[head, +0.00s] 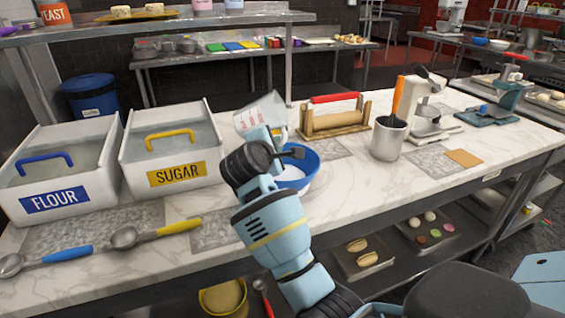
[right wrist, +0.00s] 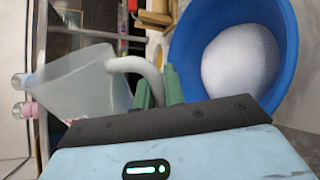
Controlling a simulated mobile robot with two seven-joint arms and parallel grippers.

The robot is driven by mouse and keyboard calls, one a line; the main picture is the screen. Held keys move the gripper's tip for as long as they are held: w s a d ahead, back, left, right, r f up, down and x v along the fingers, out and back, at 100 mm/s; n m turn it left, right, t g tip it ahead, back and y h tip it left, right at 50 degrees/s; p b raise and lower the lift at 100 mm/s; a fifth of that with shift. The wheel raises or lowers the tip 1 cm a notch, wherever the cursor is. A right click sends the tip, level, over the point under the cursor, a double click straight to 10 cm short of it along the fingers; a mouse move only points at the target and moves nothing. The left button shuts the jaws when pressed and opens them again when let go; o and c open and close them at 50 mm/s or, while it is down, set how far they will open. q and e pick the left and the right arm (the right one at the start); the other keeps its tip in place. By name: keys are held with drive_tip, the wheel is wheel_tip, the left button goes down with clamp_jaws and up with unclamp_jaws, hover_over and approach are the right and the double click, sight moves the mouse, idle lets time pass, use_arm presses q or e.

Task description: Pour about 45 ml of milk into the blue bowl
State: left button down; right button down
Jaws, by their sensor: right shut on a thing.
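A clear measuring jug (head: 260,112) with red markings is held tilted in the air, beside and above the blue bowl (head: 309,165) in the head view. My right gripper (head: 278,137) is shut on the jug's handle. In the right wrist view the green fingers (right wrist: 159,88) close on the pale handle, and the jug (right wrist: 75,88) shows at left. The blue bowl (right wrist: 288,45) at right holds white contents (right wrist: 240,60). No stream between jug and bowl is visible, and I cannot tell how much is in the jug. My left gripper is out of view.
Flour (head: 95,180) and sugar (head: 190,150) bins stand left on the marble counter, with measuring spoons (head: 124,238) in front. A wooden rack with a red bar (head: 335,117), a metal pot (head: 388,140) and a white mixer (head: 424,105) stand right.

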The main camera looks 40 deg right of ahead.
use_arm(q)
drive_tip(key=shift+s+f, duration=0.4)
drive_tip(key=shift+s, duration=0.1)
use_arm(e)
drive_tip(key=shift+w+a+r+m, duration=0.4)
drive_tip(key=shift+w+r+m, duration=0.1)
drive_tip(key=shift+w, duration=0.05)
drive_tip(key=shift+w, duration=0.1)
use_arm(q)
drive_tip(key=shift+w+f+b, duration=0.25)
drive_tip(key=shift+b, duration=0.2)
use_arm(e)
drive_tip(key=shift+a+f+t+y, duration=0.1)
drive_tip(key=shift+t+y, duration=0.2)
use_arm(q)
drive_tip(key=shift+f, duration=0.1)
use_arm(e)
drive_tip(key=shift+w+a, duration=0.1)
